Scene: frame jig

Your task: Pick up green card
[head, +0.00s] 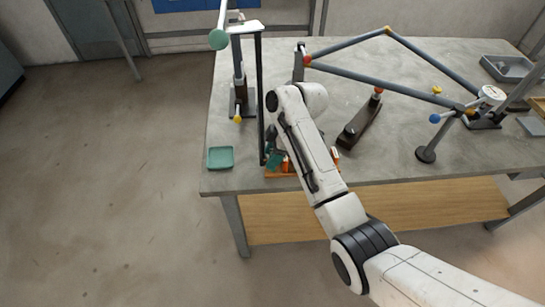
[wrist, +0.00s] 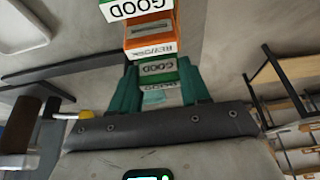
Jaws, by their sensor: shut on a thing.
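My gripper (wrist: 158,66) shows in the wrist view with its two green fingers closed on either side of a green card (wrist: 157,69) marked GOOD. An orange card (wrist: 150,48) marked REWORK lies just beyond the fingertips. Another green card (wrist: 138,9) marked GOOD is farther on, cut off by the top edge. In the head view my gripper (head: 276,160) is low near the table's front edge, mostly hidden behind my own arm. The held card cannot be made out there.
A small teal tray (head: 220,158) sits at the table's front left corner. A bar frame (head: 385,82) with coloured joints stands across the table (head: 300,185). A dark upright post (head: 260,100) rises close to my gripper. A grey bin (head: 507,67) is at the far right.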

